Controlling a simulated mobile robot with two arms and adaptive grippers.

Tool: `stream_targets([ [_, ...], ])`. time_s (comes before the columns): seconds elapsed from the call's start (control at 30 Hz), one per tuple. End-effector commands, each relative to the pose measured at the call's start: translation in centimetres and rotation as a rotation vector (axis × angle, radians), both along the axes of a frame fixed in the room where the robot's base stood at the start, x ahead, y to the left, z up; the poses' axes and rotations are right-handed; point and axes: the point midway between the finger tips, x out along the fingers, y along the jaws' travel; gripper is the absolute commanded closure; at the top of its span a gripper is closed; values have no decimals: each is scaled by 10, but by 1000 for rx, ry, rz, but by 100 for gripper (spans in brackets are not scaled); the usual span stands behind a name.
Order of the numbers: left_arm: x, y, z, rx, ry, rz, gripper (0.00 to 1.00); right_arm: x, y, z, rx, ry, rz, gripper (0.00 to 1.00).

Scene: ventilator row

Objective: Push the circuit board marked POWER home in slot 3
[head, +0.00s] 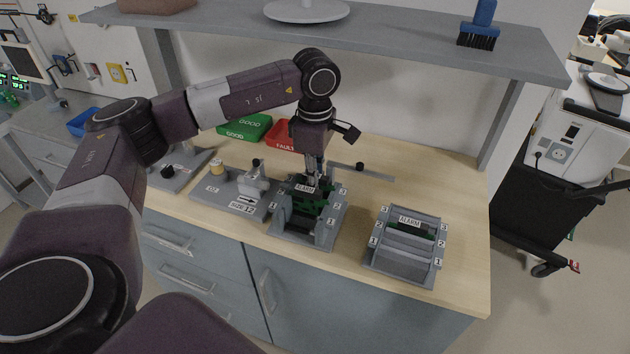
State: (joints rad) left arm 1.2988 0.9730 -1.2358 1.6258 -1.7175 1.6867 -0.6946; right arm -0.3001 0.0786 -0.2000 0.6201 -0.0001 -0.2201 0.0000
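A grey card rack (318,237) stands mid-bench with slot numbers 1, 2 and 3 on its sides, 3 at the back. Green circuit boards (307,207) stand in it, and an ALARM label shows at its back. I cannot read a POWER mark anywhere. My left gripper (314,180) points down over the back of this rack, fingertips at or just above the boards; whether it touches or holds one is unclear. A second grey rack (405,265) to the right has the same numbers, an ALARM label and a green board (424,229) near its back. My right gripper is out of view.
A green GOOD tray (245,127) and a red FAULTY tray (280,135) lie behind the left gripper's arm. A grey fixture (232,194) stands left of the middle rack. A shelf (390,27) overhangs the bench; bare wood (440,180) lies behind the right rack.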

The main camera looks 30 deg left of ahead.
Motion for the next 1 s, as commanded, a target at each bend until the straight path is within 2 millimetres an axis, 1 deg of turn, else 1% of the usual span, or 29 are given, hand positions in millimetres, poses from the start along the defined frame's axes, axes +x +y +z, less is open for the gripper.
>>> stream_targets([
  [0.3,0,0,0,-1,0,0,100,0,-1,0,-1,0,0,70],
  [0.33,0,0,0,-1,0,0,85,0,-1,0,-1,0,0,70],
  [0.5,0,0,0,0,0,0,68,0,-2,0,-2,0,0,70],
  [0.83,-1,0,0,0,4,-1,68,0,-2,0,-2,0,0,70],
  [1.0,-1,-1,8,-1,4,-2,68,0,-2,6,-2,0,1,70],
])
